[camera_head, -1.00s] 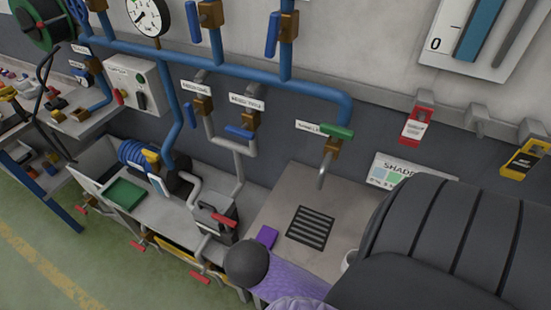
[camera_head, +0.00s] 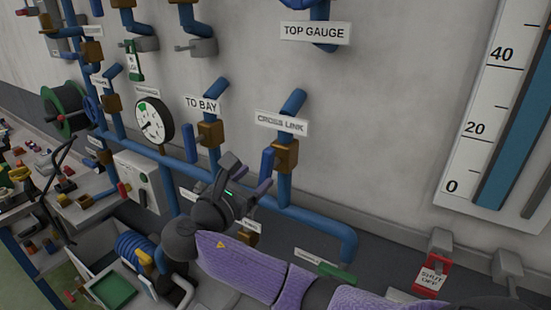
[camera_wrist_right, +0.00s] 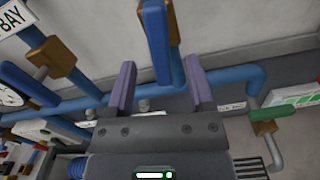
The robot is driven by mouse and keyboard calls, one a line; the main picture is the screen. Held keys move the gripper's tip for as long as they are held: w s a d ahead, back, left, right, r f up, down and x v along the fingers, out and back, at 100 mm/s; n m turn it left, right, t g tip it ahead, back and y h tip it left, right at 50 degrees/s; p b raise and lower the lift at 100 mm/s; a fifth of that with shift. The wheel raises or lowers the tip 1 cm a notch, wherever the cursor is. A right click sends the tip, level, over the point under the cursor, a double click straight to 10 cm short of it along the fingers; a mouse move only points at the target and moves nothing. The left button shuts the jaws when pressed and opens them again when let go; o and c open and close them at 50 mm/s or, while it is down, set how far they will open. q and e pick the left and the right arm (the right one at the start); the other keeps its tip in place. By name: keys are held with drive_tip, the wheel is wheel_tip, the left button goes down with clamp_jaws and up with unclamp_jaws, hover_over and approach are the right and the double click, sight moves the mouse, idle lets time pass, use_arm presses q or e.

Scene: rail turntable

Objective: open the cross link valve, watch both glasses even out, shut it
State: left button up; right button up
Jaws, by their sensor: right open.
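The cross link valve has a brown body (camera_head: 286,155) on a blue pipe under a "CROSS LINK" label (camera_head: 281,123). Its blue lever (camera_head: 267,168) hangs down beside the pipe. My right gripper (camera_head: 248,178) is open, just left of and below the lever in the head view. In the right wrist view the lever (camera_wrist_right: 155,40) lies ahead, in line with the gap between my open fingers (camera_wrist_right: 160,86); I cannot tell whether they touch it. One glass (camera_head: 507,120) with a blue column and a 0-20-40 scale shows at the right, its top cut off. My left gripper is out of view.
A "TO BAY" valve (camera_head: 209,134) with a blue lever stands left of the cross link. A round gauge (camera_head: 154,122) and the main blue pipe (camera_head: 320,225) are close by. A green-handled valve (camera_head: 338,272) and a red shut-off tag (camera_head: 432,277) are lower right.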

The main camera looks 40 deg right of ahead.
sight(263, 171)
drive_tip(key=p+x, duration=0.1)
drive_tip(key=x, duration=0.5)
drive_tip(key=shift+w+d+f, duration=0.1)
drive_tip(key=shift+d+f, duration=0.05)
drive_tip(key=shift+d, duration=0.2)
drive_tip(key=shift+d, duration=0.1)
clamp_jaws()
